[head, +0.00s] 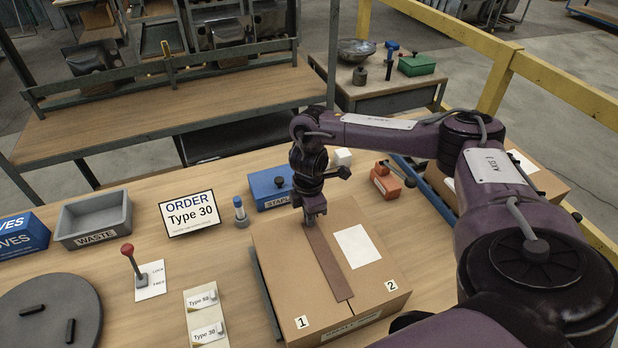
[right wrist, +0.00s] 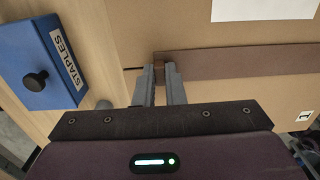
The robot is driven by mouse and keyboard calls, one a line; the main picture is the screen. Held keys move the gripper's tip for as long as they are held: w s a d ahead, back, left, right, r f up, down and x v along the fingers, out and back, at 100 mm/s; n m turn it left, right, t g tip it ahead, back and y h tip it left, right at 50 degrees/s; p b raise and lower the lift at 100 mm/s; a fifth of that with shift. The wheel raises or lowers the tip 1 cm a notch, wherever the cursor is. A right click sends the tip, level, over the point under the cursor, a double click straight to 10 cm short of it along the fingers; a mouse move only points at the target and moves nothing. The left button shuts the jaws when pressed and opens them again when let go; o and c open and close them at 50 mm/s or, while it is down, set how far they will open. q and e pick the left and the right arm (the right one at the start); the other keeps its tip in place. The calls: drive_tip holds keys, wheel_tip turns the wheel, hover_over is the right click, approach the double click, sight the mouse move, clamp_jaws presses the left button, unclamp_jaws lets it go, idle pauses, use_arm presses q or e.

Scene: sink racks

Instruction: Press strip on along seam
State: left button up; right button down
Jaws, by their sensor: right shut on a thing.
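The brown strip (head: 330,262) lies along the top of a closed cardboard carton (head: 285,268), from near its far edge to near its front edge. A short dark line of the seam shows past the strip's end in the right wrist view. My right gripper (head: 311,219) points down at the far end of the strip. In the right wrist view its fingers (right wrist: 160,76) are shut on the end of the strip (right wrist: 240,66), close to the carton top. The fingers hide part of that end. My left gripper is not in view.
A white label (head: 357,246) and number tags 1 and 2 are on the carton. A blue staples box (head: 270,188) stands behind it. Left are a waste bin (head: 95,218), an order sign (head: 190,213) and a red-knobbed lever (head: 130,258).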

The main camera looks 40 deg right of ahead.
drive_tip(key=shift+f, duration=0.15)
drive_tip(key=c, duration=1.4)
unclamp_jaws()
drive_tip(key=shift+c, duration=0.2)
wheel_tip(320, 180, up, 3)
drive_tip(key=shift+w+f+b, duration=0.1)
drive_tip(key=shift+f+b, duration=0.05)
drive_tip(key=shift+b, duration=0.25)
wheel_tip(320, 180, up, 5)
drive_tip(key=shift+r+p, duration=0.15)
drive_tip(key=shift+p, duration=0.95)
